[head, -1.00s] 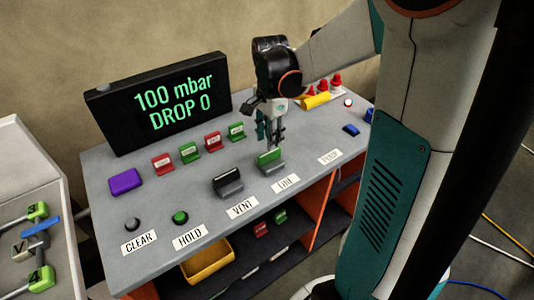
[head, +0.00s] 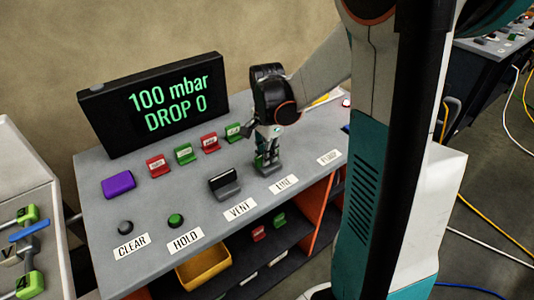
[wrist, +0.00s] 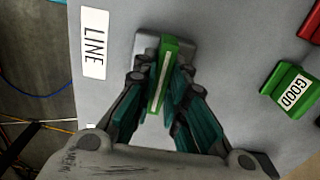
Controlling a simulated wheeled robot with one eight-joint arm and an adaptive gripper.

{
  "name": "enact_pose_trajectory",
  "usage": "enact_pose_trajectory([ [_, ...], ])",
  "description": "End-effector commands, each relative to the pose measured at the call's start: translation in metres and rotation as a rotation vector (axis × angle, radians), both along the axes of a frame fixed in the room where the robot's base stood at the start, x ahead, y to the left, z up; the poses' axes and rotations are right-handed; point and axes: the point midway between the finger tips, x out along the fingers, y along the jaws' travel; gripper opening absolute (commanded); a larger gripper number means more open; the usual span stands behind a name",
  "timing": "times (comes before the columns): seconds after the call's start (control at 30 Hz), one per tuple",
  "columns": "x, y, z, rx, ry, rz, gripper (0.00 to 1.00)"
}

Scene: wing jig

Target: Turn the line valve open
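The line valve is a green handle (wrist: 163,75) on a grey base (wrist: 198,47), beside the LINE label (wrist: 94,45) in the wrist view. My gripper (wrist: 162,82) is down over this handle, with one finger on each side of it. The fingers look spread, with narrow gaps beside the handle; contact is hard to make out. In the head view my gripper (head: 267,158) stands upright over the valve and hides most of the handle. The LINE label (head: 285,184) is in front of it. The display (head: 165,103) reads 100 mbar, DROP 0.
The dark VENT handle (head: 224,182) stands just left of my gripper. Red and green tagged blocks, among them the green GOOD block (wrist: 290,88), stand behind it. CLEAR (head: 125,228) and HOLD (head: 176,220) buttons and a purple block (head: 118,185) are further left.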

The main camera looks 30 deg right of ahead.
Motion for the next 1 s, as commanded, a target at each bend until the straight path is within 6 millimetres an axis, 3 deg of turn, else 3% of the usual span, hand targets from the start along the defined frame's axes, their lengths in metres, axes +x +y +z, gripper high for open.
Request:
enact_pose_trajectory([
  [0.47,0.0003,0.0000,0.0004,0.000,0.000,0.054,0.00],
  [1.0,0.0006,-0.0001,0.0008,0.000,-0.001,0.488,0.00],
])
